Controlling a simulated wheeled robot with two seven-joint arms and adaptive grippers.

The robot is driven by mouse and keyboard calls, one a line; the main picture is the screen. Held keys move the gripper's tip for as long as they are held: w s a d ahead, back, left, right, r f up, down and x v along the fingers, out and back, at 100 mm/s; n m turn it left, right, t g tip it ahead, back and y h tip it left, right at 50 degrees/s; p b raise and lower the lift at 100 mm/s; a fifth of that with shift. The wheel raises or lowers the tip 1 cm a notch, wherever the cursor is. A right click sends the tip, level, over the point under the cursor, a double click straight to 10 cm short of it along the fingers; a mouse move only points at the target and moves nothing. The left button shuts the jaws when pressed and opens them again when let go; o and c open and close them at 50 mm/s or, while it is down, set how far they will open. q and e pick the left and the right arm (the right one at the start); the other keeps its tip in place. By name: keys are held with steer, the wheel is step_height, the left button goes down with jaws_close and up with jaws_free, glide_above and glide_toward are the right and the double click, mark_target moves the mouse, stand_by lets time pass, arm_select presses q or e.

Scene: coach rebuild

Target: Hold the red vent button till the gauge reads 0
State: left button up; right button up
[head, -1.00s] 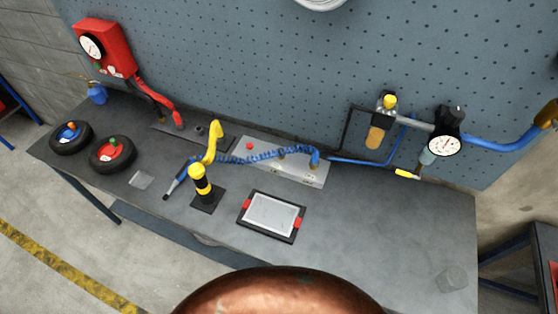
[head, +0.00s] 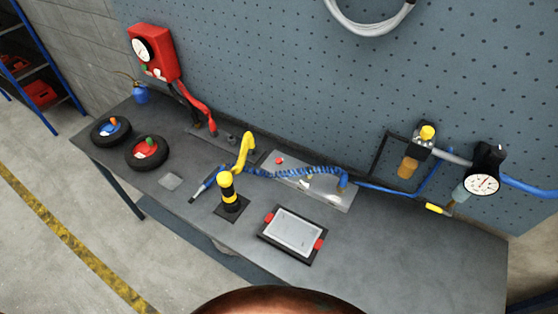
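A small red button (head: 280,160) sits on a silver plate (head: 325,197) at the back of the bench. A red wall box (head: 165,50) at the upper left carries a round white gauge (head: 140,49) and small knobs or buttons low on its front. Another round white gauge (head: 481,184) is on the air regulator at the right. The needles are too small to read. I cannot tell from the picture which red control is the vent button. Nothing is touching the button on the plate. Neither of my grippers is in view.
The dark bench (head: 400,250) holds two small tyred wheels (head: 147,153), a yellow-topped black post (head: 230,195), a framed tablet-like panel (head: 292,234) and a coiled blue hose (head: 285,173). A blue oil can (head: 141,95) stands at the back left. The bench's right front is clear.

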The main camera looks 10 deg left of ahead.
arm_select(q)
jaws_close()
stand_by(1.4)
